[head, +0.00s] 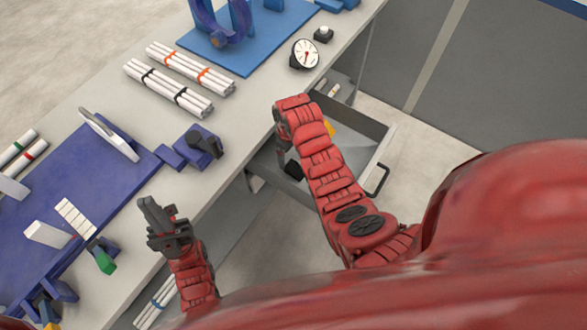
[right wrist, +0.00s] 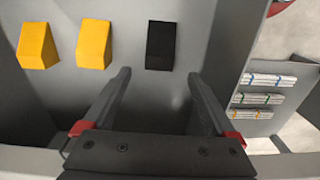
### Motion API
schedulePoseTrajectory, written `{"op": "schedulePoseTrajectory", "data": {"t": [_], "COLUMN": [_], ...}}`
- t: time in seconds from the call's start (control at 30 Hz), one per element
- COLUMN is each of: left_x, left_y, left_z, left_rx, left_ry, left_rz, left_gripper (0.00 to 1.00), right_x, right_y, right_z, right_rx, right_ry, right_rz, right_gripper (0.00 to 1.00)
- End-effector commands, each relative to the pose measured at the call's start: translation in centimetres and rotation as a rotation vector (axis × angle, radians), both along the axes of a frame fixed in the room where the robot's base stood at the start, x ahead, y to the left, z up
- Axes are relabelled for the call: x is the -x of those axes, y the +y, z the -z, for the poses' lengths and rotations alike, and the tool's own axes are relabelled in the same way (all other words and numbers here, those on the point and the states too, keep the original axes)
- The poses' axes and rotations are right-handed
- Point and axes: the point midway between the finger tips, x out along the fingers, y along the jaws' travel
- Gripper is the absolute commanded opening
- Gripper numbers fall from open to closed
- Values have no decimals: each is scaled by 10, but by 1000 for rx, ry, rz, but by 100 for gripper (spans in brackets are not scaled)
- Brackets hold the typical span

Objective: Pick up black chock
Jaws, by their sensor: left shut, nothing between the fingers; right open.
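The black chock (right wrist: 160,45) lies on the grey drawer floor in the right wrist view. It shows as a small dark block in the drawer in the head view (head: 293,169). My right gripper (right wrist: 160,76) is open and empty. Its fingertips point toward the chock, one to either side of its near end, and look short of it. My left gripper (head: 147,205) is shut and empty, over the front edge of the workbench.
Two yellow chocks (right wrist: 94,44) lie left of the black one in the open drawer (head: 375,150). The workbench (head: 255,100) holds white pipe bundles (head: 168,88), a dial gauge (head: 304,54) and blue fixtures. Banded pipes (right wrist: 262,98) lie on a lower surface at right.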

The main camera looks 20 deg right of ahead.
Motion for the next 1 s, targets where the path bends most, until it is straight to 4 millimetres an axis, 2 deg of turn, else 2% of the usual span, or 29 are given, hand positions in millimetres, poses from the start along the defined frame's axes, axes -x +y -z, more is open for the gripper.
{"op": "schedulePoseTrajectory", "data": {"t": [0.37, 0.6, 0.83, 1.0], "left_x": [0, 0, 0, 0], "left_y": [0, 0, 0, 0], "left_z": [-10, -22, -20, -21], "left_rx": [0, 0, 0, 0], "left_ry": [1, 1, 1, 0], "left_rz": [0, 0, 0, 0], "left_gripper": [0, 0, 0, 0], "right_x": [-1, 3, 2, 2], "right_y": [0, -2, -2, -2], "right_z": [20, 43, 62, 67], "right_rx": [0, 1, -2, 0], "right_ry": [-4, 1, 1, -5], "right_rz": [1, 1, 2, 0], "right_gripper": [91, 91, 91, 91]}}
